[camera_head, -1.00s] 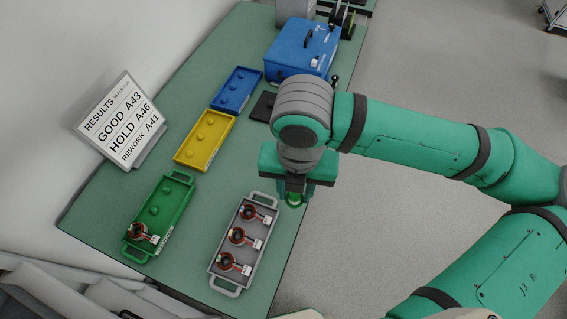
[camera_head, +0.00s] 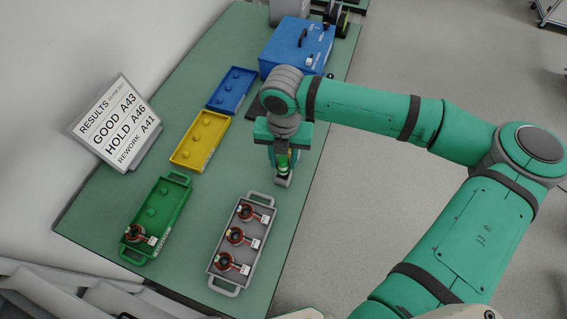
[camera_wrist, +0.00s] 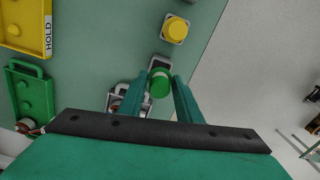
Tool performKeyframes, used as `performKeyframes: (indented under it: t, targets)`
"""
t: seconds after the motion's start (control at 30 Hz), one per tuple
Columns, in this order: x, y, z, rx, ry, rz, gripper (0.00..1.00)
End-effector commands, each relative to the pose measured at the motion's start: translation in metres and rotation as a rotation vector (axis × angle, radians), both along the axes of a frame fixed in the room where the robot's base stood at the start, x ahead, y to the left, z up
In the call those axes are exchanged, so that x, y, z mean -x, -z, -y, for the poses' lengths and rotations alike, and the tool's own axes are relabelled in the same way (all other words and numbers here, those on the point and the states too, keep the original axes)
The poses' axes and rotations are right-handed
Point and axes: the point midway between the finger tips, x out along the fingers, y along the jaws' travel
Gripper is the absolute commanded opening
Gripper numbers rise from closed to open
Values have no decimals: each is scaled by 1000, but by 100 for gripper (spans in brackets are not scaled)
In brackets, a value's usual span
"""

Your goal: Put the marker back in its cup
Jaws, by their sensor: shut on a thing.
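The green marker (camera_wrist: 160,84) is held between the two fingers of my gripper (camera_wrist: 163,84) in the wrist view. In the head view, my gripper (camera_head: 283,163) points down, with the green marker (camera_head: 283,170) low between its fingers. A small grey cup (camera_head: 283,182) stands on the table right below the marker. The cup's rim also shows beyond the marker in the wrist view (camera_wrist: 159,61). I cannot tell whether the marker's lower end is inside the cup. A yellow piece (camera_wrist: 174,29) in a second square holder stands close by.
A grey tray (camera_head: 217,268) with three copper-wound parts lies in front. A green tray (camera_head: 154,228) with one such part, a yellow tray (camera_head: 202,140) and a blue tray (camera_head: 232,90) line the left. A blue case (camera_head: 285,48) stands behind. The table's right edge is close.

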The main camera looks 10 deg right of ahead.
Motion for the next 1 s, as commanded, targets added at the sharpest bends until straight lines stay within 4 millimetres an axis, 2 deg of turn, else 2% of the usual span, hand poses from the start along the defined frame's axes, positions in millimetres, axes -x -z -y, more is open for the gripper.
performKeyframes:
  t: [0.23, 0.87, 0.9, 0.97, 1.0]
  targets:
    - [-1, 31, 1, 2, 0, -1, 10]
    - [-1, 42, 1, 1, 0, 0, 10]
    - [-2, 42, 1, 1, 0, 1, 36]
    - [-2, 42, 1, 1, 0, 1, 50]
    - [-2, 42, 1, 1, 0, 0, 50]
